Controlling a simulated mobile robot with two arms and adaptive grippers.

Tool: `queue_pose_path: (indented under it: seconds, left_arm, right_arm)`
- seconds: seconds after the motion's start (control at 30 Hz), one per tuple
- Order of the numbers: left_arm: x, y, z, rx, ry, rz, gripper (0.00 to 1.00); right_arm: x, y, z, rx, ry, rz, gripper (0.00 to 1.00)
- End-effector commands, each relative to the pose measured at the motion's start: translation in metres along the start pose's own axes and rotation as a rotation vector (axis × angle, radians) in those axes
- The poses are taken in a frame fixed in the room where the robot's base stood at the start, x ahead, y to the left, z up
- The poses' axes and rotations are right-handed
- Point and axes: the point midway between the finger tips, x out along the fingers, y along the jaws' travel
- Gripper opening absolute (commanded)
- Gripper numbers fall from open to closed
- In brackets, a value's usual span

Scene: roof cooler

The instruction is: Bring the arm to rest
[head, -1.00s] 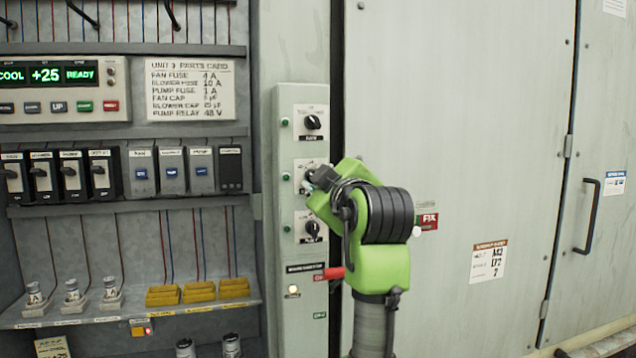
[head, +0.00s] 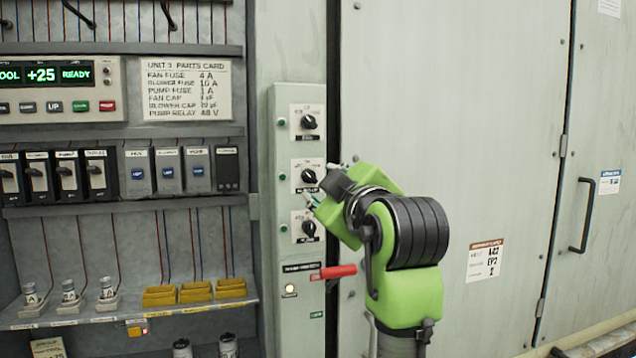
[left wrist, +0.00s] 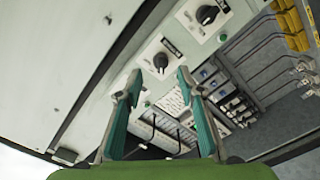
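Three black knobs sit on white plates: the top knob (head: 308,122), the middle knob (head: 308,176) and the bottom knob (head: 309,228). The fingertips are close to the middle and bottom knobs in the picture; contact is not clear. One knob (left wrist: 161,61) shows just beyond the fingertips in the left wrist view. My right gripper is not seen.
A red lever (head: 338,271) sticks out below the knobs, close to my arm. At left are a display unit (head: 60,90), breakers (head: 95,175) and a shelf (head: 120,312) with yellow holders.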

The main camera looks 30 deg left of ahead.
Motion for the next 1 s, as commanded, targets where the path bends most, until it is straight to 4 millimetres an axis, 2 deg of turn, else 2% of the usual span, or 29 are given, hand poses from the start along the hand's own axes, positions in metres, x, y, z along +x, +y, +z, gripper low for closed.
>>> queue_pose_path:
  seconds: [0.2,0.63,0.73,0.77,0.87,0.97,1.0]
  left_arm:
    - [-0.012,-0.001,0.0,0.0,-0.001,-0.001,0.35]
    - [-0.012,0.0,0.0,0.0,0.0,-0.001,0.35]
    - [-0.009,0.0,0.008,0.025,-0.006,0.004,0.35]
    - [-0.007,0.001,0.015,0.045,-0.011,0.007,0.35]
    - [0.005,0.002,0.055,0.16,-0.044,0.033,0.35]
    - [0.021,-0.002,0.117,0.322,-0.101,0.076,0.35]
    - [0.026,-0.006,0.144,0.385,-0.127,0.096,0.35]
  right_arm:
    - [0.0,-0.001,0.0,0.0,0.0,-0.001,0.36]
    - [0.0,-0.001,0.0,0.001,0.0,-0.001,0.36]
    - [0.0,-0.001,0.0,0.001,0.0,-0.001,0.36]
    - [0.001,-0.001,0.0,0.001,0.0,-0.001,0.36]
    - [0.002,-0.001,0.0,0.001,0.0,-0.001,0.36]
    - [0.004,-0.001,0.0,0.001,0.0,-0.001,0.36]
    - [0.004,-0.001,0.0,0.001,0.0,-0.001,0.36]
